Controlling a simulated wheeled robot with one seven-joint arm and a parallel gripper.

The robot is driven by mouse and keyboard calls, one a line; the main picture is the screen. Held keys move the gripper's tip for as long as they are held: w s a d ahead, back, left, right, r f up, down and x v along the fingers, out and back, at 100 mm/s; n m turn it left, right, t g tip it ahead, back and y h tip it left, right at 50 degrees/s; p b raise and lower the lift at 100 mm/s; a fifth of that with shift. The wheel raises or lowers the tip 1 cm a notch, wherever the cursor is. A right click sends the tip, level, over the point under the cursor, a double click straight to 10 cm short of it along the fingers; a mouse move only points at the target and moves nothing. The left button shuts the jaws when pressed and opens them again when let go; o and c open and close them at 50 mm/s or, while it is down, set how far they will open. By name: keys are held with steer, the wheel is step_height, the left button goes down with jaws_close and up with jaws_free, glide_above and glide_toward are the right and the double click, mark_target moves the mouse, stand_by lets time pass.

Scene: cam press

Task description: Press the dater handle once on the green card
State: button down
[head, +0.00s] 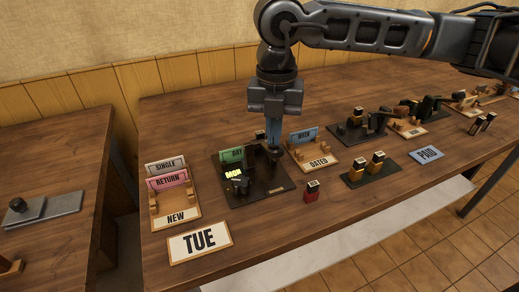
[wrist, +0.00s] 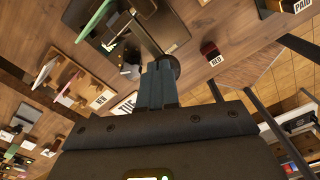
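The dater is a dark press on a black base plate (head: 262,195), left of the table's middle. Its dark round handle knob (head: 274,150) is at the right of the base, and it also shows in the wrist view (wrist: 172,66). The green card (head: 232,155) stands upright at the back left of the base; its edge shows in the wrist view (wrist: 97,20). My gripper (head: 272,140) points down with its blue-grey fingers together, its tips right at the top of the knob. Whether they touch it I cannot tell. A small lit yellow patch (head: 233,173) shows on the dater.
Left is the NEW tray (head: 176,218) with pink and grey cards; right is the DATED tray (head: 318,163) with a blue card. More stamps and presses are farther right.

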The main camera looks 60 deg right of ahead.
steer(key=shift+f+b, duration=0.7)
steer(key=shift+r, duration=0.45)
steer(key=shift+r+p, duration=0.85)
steer(key=shift+r, duration=1.05)
step_height(320, 180, up, 5)
steer(key=shift+f+p, duration=0.1)
steer(key=shift+p, duration=0.8)
